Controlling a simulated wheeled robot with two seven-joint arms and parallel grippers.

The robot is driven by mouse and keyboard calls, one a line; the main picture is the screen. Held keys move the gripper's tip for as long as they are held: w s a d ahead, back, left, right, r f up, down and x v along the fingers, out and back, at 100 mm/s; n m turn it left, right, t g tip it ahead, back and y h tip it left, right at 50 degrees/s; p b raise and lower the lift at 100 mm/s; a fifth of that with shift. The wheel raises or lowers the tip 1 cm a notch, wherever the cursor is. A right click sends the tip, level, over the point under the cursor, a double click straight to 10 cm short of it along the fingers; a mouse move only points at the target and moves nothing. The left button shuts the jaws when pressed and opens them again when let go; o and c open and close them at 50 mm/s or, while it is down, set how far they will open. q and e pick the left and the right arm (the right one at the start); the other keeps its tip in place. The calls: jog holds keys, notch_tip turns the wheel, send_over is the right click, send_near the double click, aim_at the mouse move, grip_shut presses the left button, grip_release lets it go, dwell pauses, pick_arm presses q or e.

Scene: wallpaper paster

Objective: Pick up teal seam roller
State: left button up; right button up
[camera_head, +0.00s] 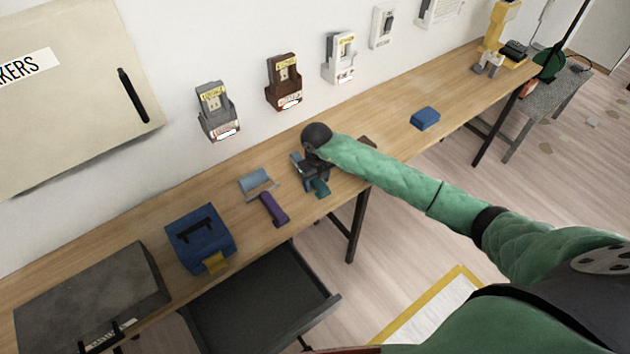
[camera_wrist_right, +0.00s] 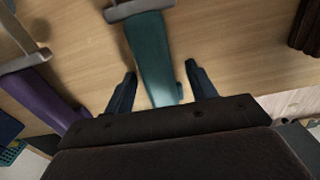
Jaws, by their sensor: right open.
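The teal seam roller (camera_wrist_right: 150,55) lies on the wooden table, its handle pointing toward my right gripper (camera_wrist_right: 160,88). In the right wrist view the gripper is open, with one dark finger on each side of the teal handle. Whether the fingers touch the handle cannot be told. My left gripper is not in view.
A blue box (camera_head: 200,238) and a dark grey case (camera_head: 92,300) stand further left. A blue block (camera_head: 425,118) lies to the right. The table's front edge is close.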

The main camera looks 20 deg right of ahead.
jog(key=shift+f, duration=0.1)
jog(key=shift+c, duration=0.5)
jog(key=c, duration=1)
jog(key=shift+o, duration=0.2)
